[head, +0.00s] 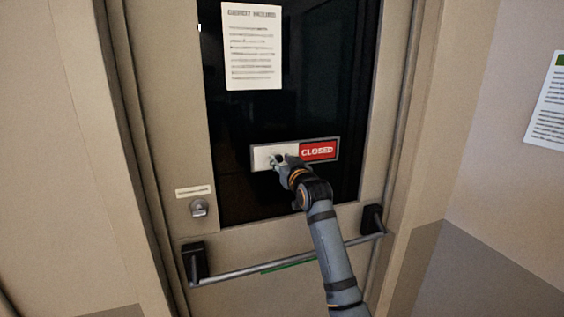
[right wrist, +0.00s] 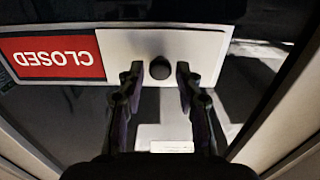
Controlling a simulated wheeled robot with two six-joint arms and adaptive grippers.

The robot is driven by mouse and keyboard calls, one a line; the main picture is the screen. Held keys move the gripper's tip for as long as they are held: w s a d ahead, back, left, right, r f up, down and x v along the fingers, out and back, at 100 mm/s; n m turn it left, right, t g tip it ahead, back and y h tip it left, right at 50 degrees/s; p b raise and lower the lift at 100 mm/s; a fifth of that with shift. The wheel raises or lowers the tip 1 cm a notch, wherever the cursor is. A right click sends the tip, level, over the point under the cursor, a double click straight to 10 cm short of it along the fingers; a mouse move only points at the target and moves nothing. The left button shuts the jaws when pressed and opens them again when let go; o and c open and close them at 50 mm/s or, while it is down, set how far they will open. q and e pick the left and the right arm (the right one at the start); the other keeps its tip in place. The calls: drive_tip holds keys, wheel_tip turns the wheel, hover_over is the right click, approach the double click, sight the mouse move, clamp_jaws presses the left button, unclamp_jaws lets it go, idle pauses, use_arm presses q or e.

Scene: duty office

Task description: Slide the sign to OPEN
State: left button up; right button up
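The sliding sign (head: 295,153) is mounted on the dark window of the door. A red panel reading CLOSED (head: 318,150) shows on its right side, and a pale sliding cover (head: 263,154) is on its left. In the right wrist view the cover (right wrist: 200,50) carries a dark round knob (right wrist: 160,69), and the red CLOSED panel (right wrist: 50,58) appears upside down. My right gripper (head: 281,162) is at the cover. Its fingers (right wrist: 160,75) are open, one on each side of the knob, with gaps visible. My left gripper is not in view.
A push bar (head: 290,262) crosses the door below the sign. A lock cylinder (head: 199,208) and a small label (head: 194,191) are at the left. A notice sheet (head: 253,48) hangs above on the glass. Another paper (head: 550,100) is on the right wall.

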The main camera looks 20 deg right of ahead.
clamp_jaws()
drive_tip(key=shift+d, duration=0.1)
